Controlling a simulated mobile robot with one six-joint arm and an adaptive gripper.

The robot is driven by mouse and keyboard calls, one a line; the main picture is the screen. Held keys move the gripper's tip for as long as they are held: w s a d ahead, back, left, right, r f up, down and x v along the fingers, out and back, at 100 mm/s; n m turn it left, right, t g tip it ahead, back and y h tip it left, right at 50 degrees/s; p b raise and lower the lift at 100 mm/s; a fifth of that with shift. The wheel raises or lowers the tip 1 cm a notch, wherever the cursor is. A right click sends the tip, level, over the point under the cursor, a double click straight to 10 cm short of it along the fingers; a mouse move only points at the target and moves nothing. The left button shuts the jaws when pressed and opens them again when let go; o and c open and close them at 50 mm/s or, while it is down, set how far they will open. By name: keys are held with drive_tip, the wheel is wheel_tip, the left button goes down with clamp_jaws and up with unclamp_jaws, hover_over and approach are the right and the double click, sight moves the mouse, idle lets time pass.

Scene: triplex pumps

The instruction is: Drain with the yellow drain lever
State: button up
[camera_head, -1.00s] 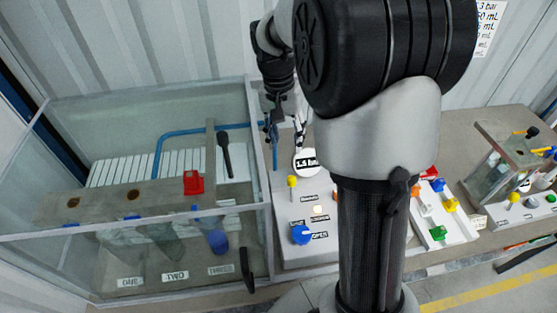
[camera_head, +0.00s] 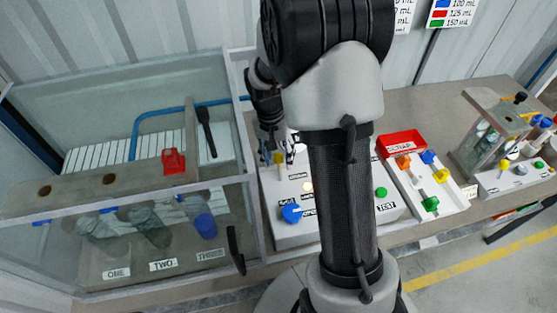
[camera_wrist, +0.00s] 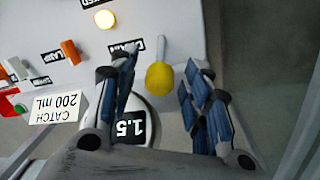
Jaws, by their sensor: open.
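The yellow drain lever (camera_wrist: 160,76) stands up from the white panel (camera_wrist: 180,22), its knob toward the wrist camera. In the head view the lever (camera_head: 279,158) is at the panel's back left, close to my gripper (camera_head: 284,151). In the wrist view my gripper (camera_wrist: 166,70) is open, with one blue-padded finger on each side of the yellow knob. A gap shows on both sides, and I cannot tell any contact.
A glass-walled tank (camera_head: 240,160) stands close left, with vessels labelled ONE, TWO and THREE (camera_head: 203,224); THREE holds blue liquid. A blue knob (camera_head: 291,213) and a green button (camera_head: 381,192) are on the panel.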

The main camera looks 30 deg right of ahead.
drive_tip(key=shift+f, duration=0.5)
drive_tip(key=shift+s, duration=0.1)
clamp_jaws()
idle(0.4)
